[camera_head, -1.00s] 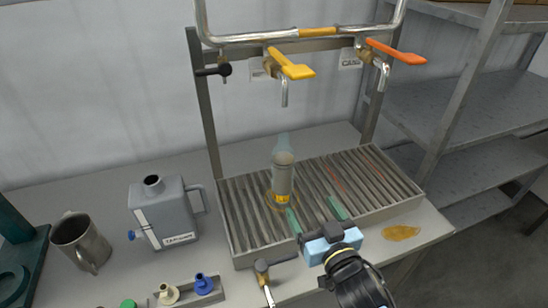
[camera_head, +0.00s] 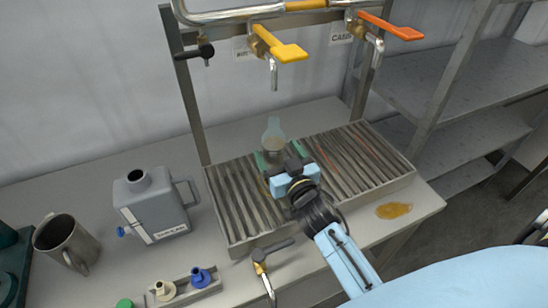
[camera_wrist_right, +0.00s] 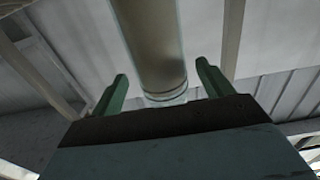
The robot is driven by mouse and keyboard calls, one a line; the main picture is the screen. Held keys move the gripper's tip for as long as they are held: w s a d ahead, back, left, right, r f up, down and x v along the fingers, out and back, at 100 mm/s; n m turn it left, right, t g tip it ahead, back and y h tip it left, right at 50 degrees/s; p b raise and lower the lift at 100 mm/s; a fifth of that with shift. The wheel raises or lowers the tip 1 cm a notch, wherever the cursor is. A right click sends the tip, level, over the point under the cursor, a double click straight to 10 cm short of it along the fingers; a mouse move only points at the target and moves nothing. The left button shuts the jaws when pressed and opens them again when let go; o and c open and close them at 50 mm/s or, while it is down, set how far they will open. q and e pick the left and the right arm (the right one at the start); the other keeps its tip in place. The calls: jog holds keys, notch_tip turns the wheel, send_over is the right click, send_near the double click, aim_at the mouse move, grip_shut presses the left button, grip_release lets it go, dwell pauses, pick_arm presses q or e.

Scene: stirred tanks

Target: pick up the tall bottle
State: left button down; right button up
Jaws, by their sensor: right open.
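The tall bottle (camera_head: 273,136) stands upright on the slatted drain grate (camera_head: 232,205), below the yellow-handled tap. It is clear glass, and my right gripper hides its lower part in the head view. My right gripper (camera_head: 281,158) is open, with its green fingers at either side of the bottle. In the right wrist view the bottle (camera_wrist_right: 150,45) rises between the two open fingers (camera_wrist_right: 160,90), with a visible gap to each. My left gripper is not in view.
A yellow-handled tap (camera_head: 274,45) and an orange-handled tap (camera_head: 388,27) hang over the grate. A grey can (camera_head: 155,205) and a metal mug (camera_head: 66,243) stand to the left. A small valve (camera_head: 262,268) sits at the front, and an amber puddle (camera_head: 394,211) lies right.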

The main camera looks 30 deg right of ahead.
jog(key=w, duration=0.4)
jog(key=shift+w, duration=0.1)
jog(key=c, duration=1.3)
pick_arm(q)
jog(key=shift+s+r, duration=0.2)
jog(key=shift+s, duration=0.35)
pick_arm(e)
jog(key=shift+r, duration=0.1)
jog(key=shift+c, duration=0.7)
